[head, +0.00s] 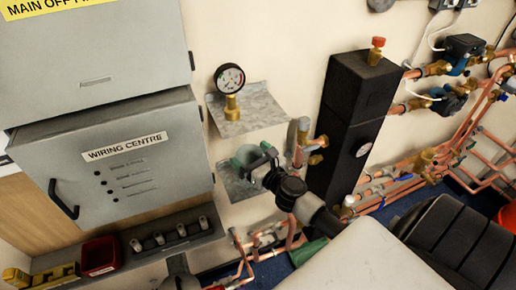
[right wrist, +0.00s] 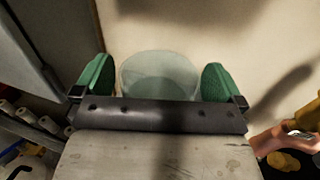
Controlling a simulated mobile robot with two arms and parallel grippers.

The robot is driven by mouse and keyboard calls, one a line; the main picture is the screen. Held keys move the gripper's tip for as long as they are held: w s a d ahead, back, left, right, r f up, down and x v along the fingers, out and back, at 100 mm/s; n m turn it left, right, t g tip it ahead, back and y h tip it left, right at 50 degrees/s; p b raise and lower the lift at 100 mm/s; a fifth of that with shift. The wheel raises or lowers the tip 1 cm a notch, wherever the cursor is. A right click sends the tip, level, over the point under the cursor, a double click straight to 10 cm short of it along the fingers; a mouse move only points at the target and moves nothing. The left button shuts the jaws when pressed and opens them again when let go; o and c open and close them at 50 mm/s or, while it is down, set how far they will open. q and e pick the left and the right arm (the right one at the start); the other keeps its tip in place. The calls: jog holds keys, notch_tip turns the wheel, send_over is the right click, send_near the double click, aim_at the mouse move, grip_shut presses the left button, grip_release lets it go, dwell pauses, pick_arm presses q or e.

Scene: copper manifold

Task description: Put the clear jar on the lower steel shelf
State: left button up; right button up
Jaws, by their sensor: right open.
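The clear jar (right wrist: 160,72) shows in the right wrist view as a pale, see-through round vessel. It stands between the two green finger pads of my right gripper (right wrist: 158,84), which are open with a gap on either side of it. In the head view my right gripper (head: 254,156) is at the lower steel shelf (head: 238,186), below the upper shelf. The jar is hard to make out there, behind the fingers. I cannot tell whether its base rests fully on the shelf. My left gripper is not in view.
A pressure gauge (head: 230,79) stands on the upper steel shelf (head: 252,109), just above my gripper. A black block (head: 352,125) and copper pipes (head: 400,183) are close on the right. The wiring box (head: 115,155) is left, with a red bin (head: 99,256) below.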

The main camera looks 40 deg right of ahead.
jog(key=s+b, duration=0.3)
jog(key=s, duration=0.8)
jog(key=s+a+f+n+g, duration=0.1)
jog(key=s+f+n+g, duration=0.2)
jog(key=f+n, duration=0.55)
jog(key=s+f+n+g, duration=0.2)
jog(key=s+f+n, duration=0.15)
jog(key=f, duration=1.05)
jog(key=s+a+f+n+g, duration=0.1)
jog(key=s+f+n+g, duration=0.2)
jog(key=f+n, duration=0.6)
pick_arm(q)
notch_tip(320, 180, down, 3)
pick_arm(e)
jog(key=s+a+f+n+g, duration=0.3)
jog(key=s+f+n, duration=0.5)
jog(key=s, duration=0.3)
jog(key=s+a+f+n+g, duration=0.4)
jog(key=s+f+n+g, duration=0.2)
jog(key=s+f+n, duration=0.3)
jog(key=s+f, duration=0.1)
jog(key=s, duration=0.2)
jog(key=shift+s+f, duration=0.25)
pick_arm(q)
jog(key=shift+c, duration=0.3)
pick_arm(e)
jog(key=shift+c, duration=0.3)
